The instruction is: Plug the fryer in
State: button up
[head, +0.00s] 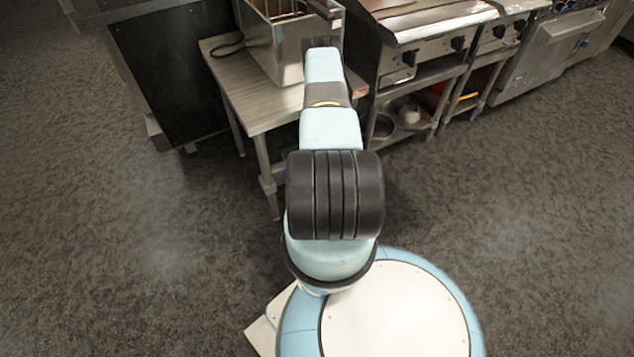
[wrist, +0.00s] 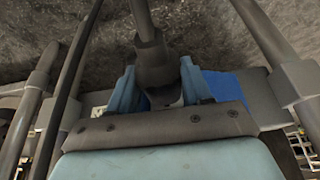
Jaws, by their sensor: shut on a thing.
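The fryer (head: 272,50) is a shiny metal box with a basket in its top. It stands on a small table (head: 262,108), and a dark cord (head: 228,46) loops on the tabletop at its left. In the wrist view my gripper (wrist: 157,78) has its light-blue fingers shut on a dark grey plug (wrist: 151,62), with a thick cable (wrist: 141,14) running up from it. The plug's front end is mostly hidden by the gripper. In the head view my arm reaches over the table at the fryer's right side, and my gripper cannot be made out. I cannot identify a socket.
A metal cooking range (head: 430,45) with knobs and a lower shelf stands right of the table. A dark cabinet (head: 170,70) stands to the left. In the wrist view, metal bars flank the gripper, and a blue patch (wrist: 220,84) shows beside it. Open floor (head: 120,240) lies around my base.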

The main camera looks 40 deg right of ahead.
jog(key=shift+w+d, duration=0.15)
jog(key=shift+w, duration=0.5)
dwell(0.3)
jog(key=shift+s, duration=0.2)
jog(key=shift+s+a, duration=0.2)
jog(key=shift+s, duration=0.45)
jog(key=shift+s+a, duration=0.15)
jog(key=shift+s, duration=0.5)
jog(key=shift+w+d, duration=0.2)
jog(key=shift+w, duration=0.55)
jog(key=shift+w+d, duration=0.2)
jog(key=shift+w, duration=0.55)
dwell(1.8)
jog(key=shift+s, duration=0.25)
dwell(0.5)
jog(key=shift+s+a, duration=0.25)
jog(key=shift+s, duration=0.55)
jog(key=shift+s+a, duration=0.2)
jog(key=shift+s, duration=0.6)
